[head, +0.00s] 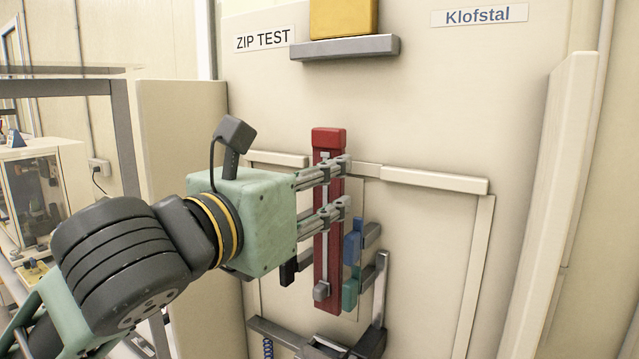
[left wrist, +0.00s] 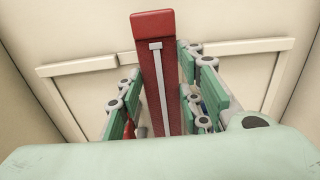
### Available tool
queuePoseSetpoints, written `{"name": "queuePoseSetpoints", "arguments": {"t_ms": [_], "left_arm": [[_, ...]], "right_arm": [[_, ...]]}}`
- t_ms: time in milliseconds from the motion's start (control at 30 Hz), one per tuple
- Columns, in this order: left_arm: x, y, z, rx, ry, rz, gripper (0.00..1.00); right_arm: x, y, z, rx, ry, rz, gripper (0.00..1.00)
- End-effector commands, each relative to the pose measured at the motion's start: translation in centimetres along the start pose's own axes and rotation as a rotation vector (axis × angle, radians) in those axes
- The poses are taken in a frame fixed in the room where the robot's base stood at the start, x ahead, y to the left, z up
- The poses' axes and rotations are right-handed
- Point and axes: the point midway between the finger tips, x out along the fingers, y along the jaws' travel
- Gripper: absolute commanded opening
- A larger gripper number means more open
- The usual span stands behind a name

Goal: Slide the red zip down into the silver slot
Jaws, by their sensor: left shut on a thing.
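The red zip (head: 322,245) is a tall, upright red bar with a thin silver strip down its front and a grey piece near its foot. It stands in front of the pale wall panel and also shows in the left wrist view (left wrist: 154,28). My left gripper (head: 338,188) comes from the left and is shut on the red zip, its fingers around the upper half. In the left wrist view its green-padded fingers (left wrist: 160,98) flank the bar. A dark silver-grey bracket (head: 370,343), likely the silver slot, is below; its opening cannot be made out. My right gripper is not in view.
Blue (head: 353,247) and teal (head: 349,293) pieces sit close to the right of the red zip. A black piece (head: 288,272) is at its left. A grey shelf (head: 345,47) with a yellow block (head: 342,17) is above. The right part of the panel is clear.

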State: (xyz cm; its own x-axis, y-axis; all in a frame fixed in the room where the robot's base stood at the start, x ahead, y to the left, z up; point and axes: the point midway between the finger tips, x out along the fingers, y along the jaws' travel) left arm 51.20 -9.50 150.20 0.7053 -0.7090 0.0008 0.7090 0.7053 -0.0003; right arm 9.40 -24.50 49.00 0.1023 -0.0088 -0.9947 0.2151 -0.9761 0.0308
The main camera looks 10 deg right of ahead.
Motion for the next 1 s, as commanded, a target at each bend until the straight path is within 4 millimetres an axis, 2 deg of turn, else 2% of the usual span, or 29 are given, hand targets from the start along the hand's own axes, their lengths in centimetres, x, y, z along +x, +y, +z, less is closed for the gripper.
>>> {"name": "queuePoseSetpoints", "arguments": {"t_ms": [167, 333, 800, 1000], "left_arm": [[-0.1, 0.0, 0.1, 0.001, -0.001, 0.0, 0.0], [-0.5, 0.1, 0.3, 0.005, 0.001, -0.002, 0.0], [-0.4, 0.0, -4.4, 0.001, 0.002, -0.002, 0.0], [-0.4, 0.0, -5.6, 0.003, 0.001, -0.002, 0.0]], "right_arm": [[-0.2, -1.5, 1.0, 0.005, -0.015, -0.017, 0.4], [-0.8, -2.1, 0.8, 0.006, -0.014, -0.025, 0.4], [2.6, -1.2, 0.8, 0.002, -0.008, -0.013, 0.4], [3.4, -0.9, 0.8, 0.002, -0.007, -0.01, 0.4]]}}
